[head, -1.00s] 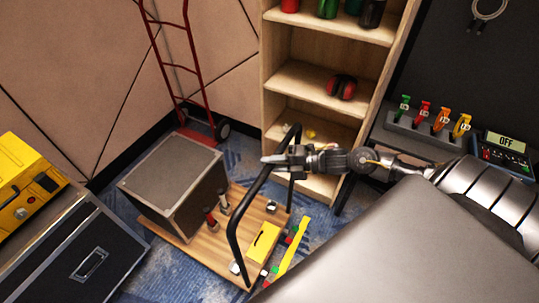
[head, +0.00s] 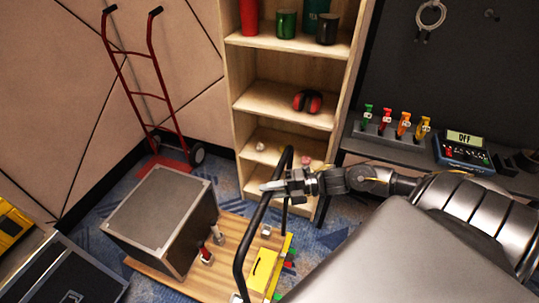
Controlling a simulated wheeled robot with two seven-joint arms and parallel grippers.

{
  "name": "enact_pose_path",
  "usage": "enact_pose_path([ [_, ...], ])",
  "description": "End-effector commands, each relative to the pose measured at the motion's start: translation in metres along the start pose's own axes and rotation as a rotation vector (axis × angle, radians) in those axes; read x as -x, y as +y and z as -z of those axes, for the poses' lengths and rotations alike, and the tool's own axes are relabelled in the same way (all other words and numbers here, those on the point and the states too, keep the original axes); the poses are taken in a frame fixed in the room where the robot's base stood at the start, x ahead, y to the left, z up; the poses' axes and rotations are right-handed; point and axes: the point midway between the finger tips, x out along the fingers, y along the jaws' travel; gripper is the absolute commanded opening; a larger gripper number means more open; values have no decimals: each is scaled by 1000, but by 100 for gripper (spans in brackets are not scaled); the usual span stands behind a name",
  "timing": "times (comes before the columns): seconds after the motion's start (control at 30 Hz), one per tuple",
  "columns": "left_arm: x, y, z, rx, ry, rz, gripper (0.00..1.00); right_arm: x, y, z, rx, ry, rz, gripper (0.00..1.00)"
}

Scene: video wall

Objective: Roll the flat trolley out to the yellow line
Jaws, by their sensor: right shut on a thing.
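The flat trolley (head: 232,236) has a wooden deck and a black hoop handle (head: 243,238) on its right side. It carries a grey-topped box (head: 165,207), a yellow case (head: 262,269) and small red- and grey-handled items. My right gripper (head: 267,186) is shut on the upper part of the handle. The yellow line (head: 280,266) is a strip on the floor close along the deck's right edge; I cannot tell whether the deck overlaps it. Its lower end is cut off by the frame. My left gripper is out of view.
A wooden shelf (head: 285,101) stands behind the trolley. A red hand truck (head: 137,85) leans at the wall. A dark case (head: 62,275) stands at lower left. A bench with coloured levers (head: 393,128) is at right. Small red and green objects (head: 291,254) lie beside the line.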

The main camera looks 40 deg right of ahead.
Motion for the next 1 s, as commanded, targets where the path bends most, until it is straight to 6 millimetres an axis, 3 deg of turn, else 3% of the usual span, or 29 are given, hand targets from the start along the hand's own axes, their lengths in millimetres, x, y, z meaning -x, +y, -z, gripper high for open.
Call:
enact_pose_path([
  [0.13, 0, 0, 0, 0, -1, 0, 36, 0, -2, 1, -4, 2, 5, 0],
  [0.17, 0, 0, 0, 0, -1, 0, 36, 0, -2, 1, -4, 2, 5, 26],
  [0.3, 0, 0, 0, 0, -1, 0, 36, 0, -2, 1, -3, 1, 3, 44],
  [0.67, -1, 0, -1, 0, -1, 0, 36, 4, -1, 0, -1, -2, 2, 45],
  [1.0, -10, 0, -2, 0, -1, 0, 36, 57, -3, 1, -2, 1, 9, 45],
])
